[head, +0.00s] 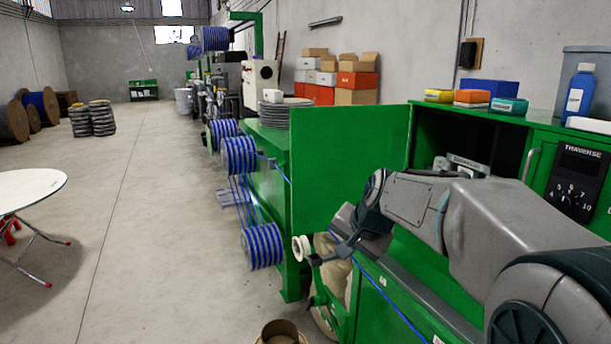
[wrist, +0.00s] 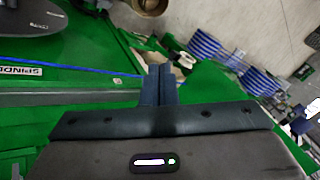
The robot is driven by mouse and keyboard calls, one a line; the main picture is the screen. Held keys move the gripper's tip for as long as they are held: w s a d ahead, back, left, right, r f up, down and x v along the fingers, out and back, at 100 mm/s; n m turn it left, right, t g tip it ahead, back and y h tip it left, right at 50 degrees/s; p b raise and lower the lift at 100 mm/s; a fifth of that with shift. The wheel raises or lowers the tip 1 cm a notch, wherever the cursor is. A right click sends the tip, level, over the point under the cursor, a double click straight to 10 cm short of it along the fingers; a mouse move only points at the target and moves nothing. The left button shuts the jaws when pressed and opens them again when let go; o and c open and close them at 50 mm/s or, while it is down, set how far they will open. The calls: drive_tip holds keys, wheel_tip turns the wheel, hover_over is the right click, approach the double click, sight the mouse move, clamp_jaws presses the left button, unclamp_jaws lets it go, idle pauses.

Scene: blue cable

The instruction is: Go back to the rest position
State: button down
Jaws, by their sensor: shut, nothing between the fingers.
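My gripper (head: 316,260) is stretched out in front of the green machine, at the end of my grey arm. In the wrist view its two dark fingers (wrist: 159,68) are together with nothing between them. The blue cable (head: 392,302) runs slantwise along the front of the green machine (head: 345,155), passing close to my gripper.
A white roller (head: 301,248) stands close to my fingertips. Blue-striped spools (head: 262,246) hang to the left. The open green door (head: 345,130) stands behind my arm. A white round table (head: 28,188) is at the far left; the floor (head: 150,200) between is clear.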

drive_tip(key=s+d+f+n+h, duration=0.1)
drive_tip(key=s+d+f+n, duration=0.1)
drive_tip(key=s, duration=0.6)
drive_tip(key=s+d+f+n+g+h, duration=0.1)
drive_tip(key=s+d+f+n, duration=0.1)
drive_tip(key=s, duration=0.7)
drive_tip(key=s+d+f+n+g, duration=0.1)
drive_tip(key=s+d+f+n, duration=0.1)
drive_tip(key=s, duration=0.7)
drive_tip(key=shift+d+f+h, duration=0.25)
drive_tip(key=shift+f+h, duration=0.15)
drive_tip(key=shift+f, duration=0.5)
